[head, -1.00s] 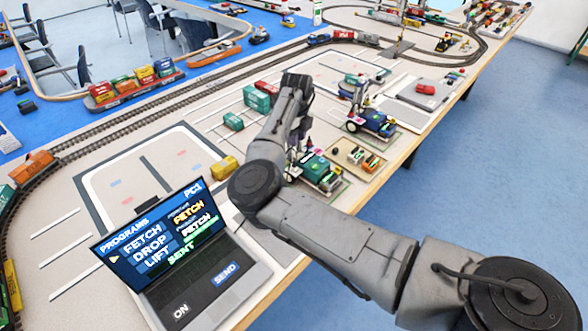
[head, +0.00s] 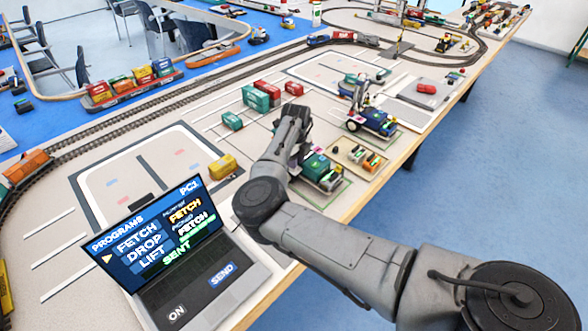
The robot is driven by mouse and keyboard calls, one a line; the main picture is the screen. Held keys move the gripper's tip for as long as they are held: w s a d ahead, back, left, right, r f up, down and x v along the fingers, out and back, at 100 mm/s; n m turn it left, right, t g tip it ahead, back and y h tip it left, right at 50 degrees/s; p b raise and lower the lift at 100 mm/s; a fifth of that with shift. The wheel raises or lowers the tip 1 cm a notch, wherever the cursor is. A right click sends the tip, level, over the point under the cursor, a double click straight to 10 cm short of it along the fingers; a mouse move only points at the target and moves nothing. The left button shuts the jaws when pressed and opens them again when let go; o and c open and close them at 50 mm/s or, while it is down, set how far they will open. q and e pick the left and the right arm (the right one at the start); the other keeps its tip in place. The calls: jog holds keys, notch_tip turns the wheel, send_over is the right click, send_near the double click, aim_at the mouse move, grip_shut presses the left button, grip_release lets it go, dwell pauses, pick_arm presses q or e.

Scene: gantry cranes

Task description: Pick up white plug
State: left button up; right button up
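I cannot make out a white plug in the head view. My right arm comes in from the lower right, bends at a round joint, and ends at my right gripper (head: 296,132), beside the nearer crane vehicle (head: 318,170) with its green box. The gripper's fingers are mostly hidden by the arm and too small to read, so I cannot tell if it holds anything. A blue crane vehicle (head: 372,122) stands farther back, to the right of the gripper. My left gripper is not in view.
An open laptop (head: 205,265) with a program screen stands at the front, left of my arm. Green containers (head: 256,98), a red container (head: 293,88) and a yellow container (head: 222,167) stand on the table. A small tray with blocks (head: 357,155) lies near the right edge.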

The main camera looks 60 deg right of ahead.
notch_tip(320, 180, down, 2)
jog(key=shift+f, duration=0.2)
grip_shut()
jog(key=shift+r, duration=0.15)
